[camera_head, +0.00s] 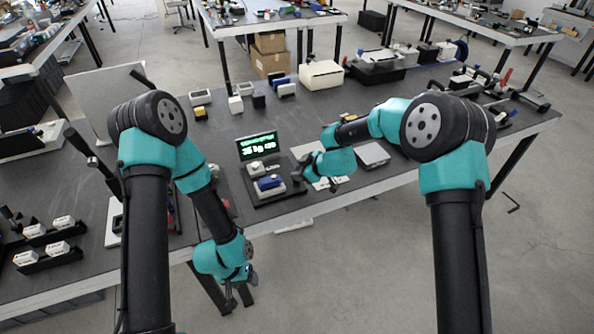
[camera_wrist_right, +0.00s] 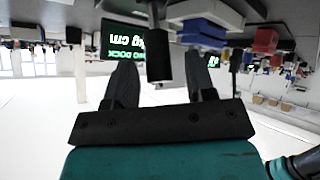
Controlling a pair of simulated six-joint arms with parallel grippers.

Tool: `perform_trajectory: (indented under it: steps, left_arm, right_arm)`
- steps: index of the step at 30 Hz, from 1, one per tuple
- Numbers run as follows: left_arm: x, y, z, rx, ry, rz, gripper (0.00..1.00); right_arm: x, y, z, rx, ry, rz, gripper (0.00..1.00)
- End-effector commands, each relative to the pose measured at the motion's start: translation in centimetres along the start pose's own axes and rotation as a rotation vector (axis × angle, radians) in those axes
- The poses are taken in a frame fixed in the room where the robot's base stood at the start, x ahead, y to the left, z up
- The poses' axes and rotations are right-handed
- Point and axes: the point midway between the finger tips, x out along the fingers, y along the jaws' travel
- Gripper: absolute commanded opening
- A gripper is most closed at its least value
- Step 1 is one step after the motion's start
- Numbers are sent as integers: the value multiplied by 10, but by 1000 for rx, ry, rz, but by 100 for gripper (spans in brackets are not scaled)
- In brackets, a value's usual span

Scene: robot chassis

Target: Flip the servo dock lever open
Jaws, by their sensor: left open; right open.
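The servo dock (camera_head: 285,194) is a dark base near the table's front edge, with a lit green-text display (camera_head: 257,146) behind it. On it sit a blue servo block (camera_head: 269,182) and a small white block (camera_head: 257,167). My right gripper (camera_head: 299,169) is open just right of the dock. In the right wrist view, a dark upright bar (camera_wrist_right: 158,52), possibly the lever, shows between the open fingers; contact cannot be told. The display (camera_wrist_right: 124,42) and blue block (camera_wrist_right: 203,34) appear beyond, inverted. My left gripper (camera_head: 240,294) is open and empty, hanging in front of the table edge.
A grey scale-like box (camera_head: 373,155) lies right of my right gripper. Small white and black boxes (camera_head: 258,100) and a larger white box (camera_head: 321,75) stand farther back.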

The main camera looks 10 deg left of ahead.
Motion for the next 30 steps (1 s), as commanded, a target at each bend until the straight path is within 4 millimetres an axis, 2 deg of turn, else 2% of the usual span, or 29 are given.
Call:
perform_trajectory:
  steps: [21, 24, 30]
  left_arm:
    - [0, 0, 0, 0, 0, 0, 59]
    - [0, 0, 0, 0, 0, 0, 59]
    - [0, 0, 0, 0, 0, 0, 59]
  right_arm:
    - [-126, 0, 0, 0, 0, 2, 50]
    - [-140, 0, 0, 0, 1, 2, 50]
    - [-153, 0, 0, 0, 0, 0, 50]
